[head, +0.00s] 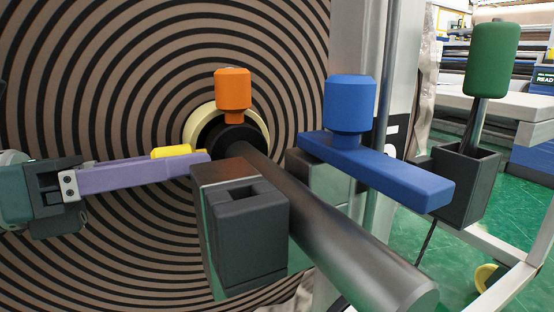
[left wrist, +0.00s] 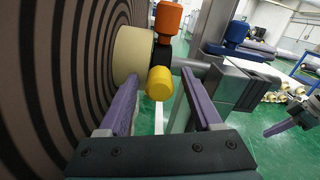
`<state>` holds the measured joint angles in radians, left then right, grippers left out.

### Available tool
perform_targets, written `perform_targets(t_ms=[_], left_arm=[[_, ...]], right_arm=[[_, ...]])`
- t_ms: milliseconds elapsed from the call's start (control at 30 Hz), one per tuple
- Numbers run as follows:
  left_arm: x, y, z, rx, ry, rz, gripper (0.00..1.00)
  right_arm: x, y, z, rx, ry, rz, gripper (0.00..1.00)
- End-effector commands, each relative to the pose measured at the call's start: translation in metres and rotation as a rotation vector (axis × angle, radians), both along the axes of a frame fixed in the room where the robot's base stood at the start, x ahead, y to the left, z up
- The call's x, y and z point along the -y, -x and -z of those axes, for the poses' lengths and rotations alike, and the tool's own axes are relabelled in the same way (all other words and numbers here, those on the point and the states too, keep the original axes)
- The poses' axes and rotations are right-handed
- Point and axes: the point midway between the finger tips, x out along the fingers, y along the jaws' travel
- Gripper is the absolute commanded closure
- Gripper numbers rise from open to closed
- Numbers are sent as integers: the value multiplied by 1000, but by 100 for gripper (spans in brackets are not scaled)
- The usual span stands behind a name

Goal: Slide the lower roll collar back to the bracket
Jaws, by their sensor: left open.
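The lower roll's collar (head: 236,138) is a black ring on the steel shaft, close to the cream core. An orange knob (head: 233,95) stands up from it and a yellow knob (left wrist: 159,83) sticks out sideways. My left gripper (head: 197,160) comes in from the left beside the collar, its purple fingers open. In the left wrist view the yellow knob shows between the fingertips; I cannot tell whether they touch it. A dark block, seemingly the bracket (head: 245,230), stands nearer along the shaft. My right gripper (left wrist: 276,129) shows small in the left wrist view, its opening unclear.
The striped roll face (head: 90,90) fills the left behind my gripper. A blue lever with a blue knob (head: 349,105) sits above the shaft (head: 340,245). A green handle (head: 491,60) rises from a dark box at right. Green floor lies beyond.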

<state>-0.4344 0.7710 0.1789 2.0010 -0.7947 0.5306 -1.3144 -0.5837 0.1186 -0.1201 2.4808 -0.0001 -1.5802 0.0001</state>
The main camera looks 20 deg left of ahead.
Motion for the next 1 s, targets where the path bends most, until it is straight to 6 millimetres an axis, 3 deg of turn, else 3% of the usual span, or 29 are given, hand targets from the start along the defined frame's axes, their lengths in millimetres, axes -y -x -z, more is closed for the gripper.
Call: perform_targets(t_ms=[200, 767, 1000], left_arm=[[0, 0, 0, 0, 0, 0, 36], [0, 0, 0, -1, -1, 0, 99], [0, 0, 0, -1, -1, 0, 100]], right_arm=[[1, -1, -1, 3, 3, -2, 100], [1, -1, -1, 4, 4, -3, 100], [1, -1, 0, 4, 3, -2, 100]])
